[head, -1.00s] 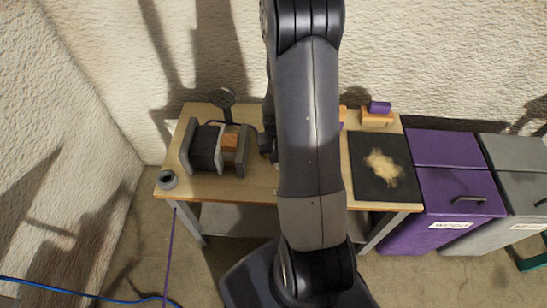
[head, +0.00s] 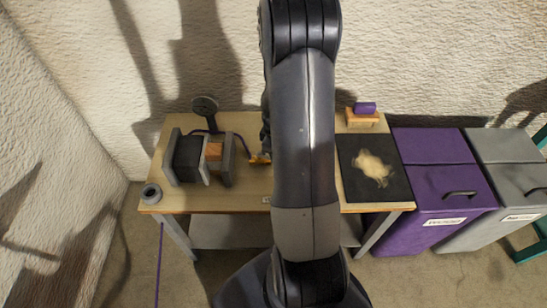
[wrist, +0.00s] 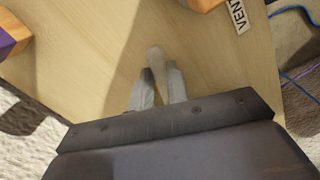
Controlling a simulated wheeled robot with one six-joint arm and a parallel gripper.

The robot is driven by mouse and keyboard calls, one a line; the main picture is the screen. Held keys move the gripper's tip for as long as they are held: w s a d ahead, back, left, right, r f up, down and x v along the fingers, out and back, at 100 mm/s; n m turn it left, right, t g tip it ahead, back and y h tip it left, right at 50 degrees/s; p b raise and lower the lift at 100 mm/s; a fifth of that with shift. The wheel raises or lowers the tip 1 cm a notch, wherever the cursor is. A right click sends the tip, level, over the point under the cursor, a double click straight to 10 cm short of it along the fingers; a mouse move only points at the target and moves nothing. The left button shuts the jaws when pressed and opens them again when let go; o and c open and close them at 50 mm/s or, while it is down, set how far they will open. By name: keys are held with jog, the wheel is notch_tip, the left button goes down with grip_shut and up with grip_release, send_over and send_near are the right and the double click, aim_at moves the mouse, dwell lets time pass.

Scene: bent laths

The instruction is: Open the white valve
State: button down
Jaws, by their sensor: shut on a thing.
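The white valve (wrist: 155,59) shows in the wrist view as a small pale, narrow piece over the wooden bench top. My gripper (wrist: 158,77) is shut on it, with one light grey finger on each side and the pale end standing out beyond the fingertips. The rest of the valve is hidden by the fingers. A "VENT" label (wrist: 238,13), partly cut off, lies on the bench to the upper right. In the head view my arm covers the valve and most of the gripper.
A purple block (head: 365,107) sits on an orange one at the back. A purple bin (head: 440,205) and a grey bin (head: 505,200) stand right.

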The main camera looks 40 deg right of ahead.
jog(key=shift+w+d+n, duration=0.35)
jog(key=shift+n, duration=0.65)
jog(key=shift+w+d+n, duration=0.3)
jog(key=shift+d+n, duration=0.05)
jog(key=shift+n, duration=0.65)
jog(key=c, duration=1.4)
grip_release()
jog(key=shift+o, duration=0.2)
